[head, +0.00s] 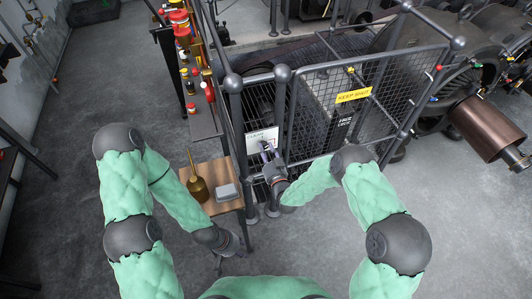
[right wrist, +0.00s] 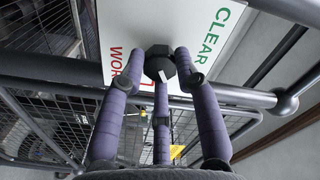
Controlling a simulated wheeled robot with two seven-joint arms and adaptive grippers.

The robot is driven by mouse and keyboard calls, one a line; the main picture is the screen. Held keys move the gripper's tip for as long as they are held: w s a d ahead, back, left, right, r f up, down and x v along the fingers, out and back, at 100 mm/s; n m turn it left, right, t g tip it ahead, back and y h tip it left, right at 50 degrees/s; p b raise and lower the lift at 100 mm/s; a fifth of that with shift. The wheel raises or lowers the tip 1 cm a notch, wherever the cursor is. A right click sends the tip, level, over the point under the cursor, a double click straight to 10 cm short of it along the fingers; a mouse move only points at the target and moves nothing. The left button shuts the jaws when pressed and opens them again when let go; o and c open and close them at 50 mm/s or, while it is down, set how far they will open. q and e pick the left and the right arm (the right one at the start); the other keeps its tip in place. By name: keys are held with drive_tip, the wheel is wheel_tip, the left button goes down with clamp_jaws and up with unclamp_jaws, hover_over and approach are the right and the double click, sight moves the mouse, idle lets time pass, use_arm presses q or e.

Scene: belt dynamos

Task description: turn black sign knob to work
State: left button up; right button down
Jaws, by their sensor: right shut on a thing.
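The white sign (head: 262,139) is fixed to the cage railing in the head view. In the right wrist view the sign (right wrist: 130,22) shows green CLEAR at the upper right and red lettering, partly covered, at the left. The black knob (right wrist: 159,64) is on the sign between the words, with a white mark on its face. My right gripper (head: 267,153) is at the sign, and its purple fingers (right wrist: 158,75) are shut around the knob. My left gripper (head: 220,263) hangs low near the small wooden table, away from the sign; its fingers are too small to read.
The small table (head: 222,172) holds a brass oil can (head: 197,185) and a grey box (head: 228,192). A shelf (head: 205,118) of bottles and cans stands left of the sign. Mesh railings with a yellow sign (head: 353,95) enclose machinery. Open floor lies at the lower right.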

drive_tip(key=m+b, duration=0.2)
drive_tip(key=m, duration=0.4)
drive_tip(key=shift+f, duration=0.15)
drive_tip(key=shift+s, duration=0.1)
idle(0.3)
drive_tip(key=c, duration=0.9)
unclamp_jaws()
drive_tip(key=v, duration=1.2)
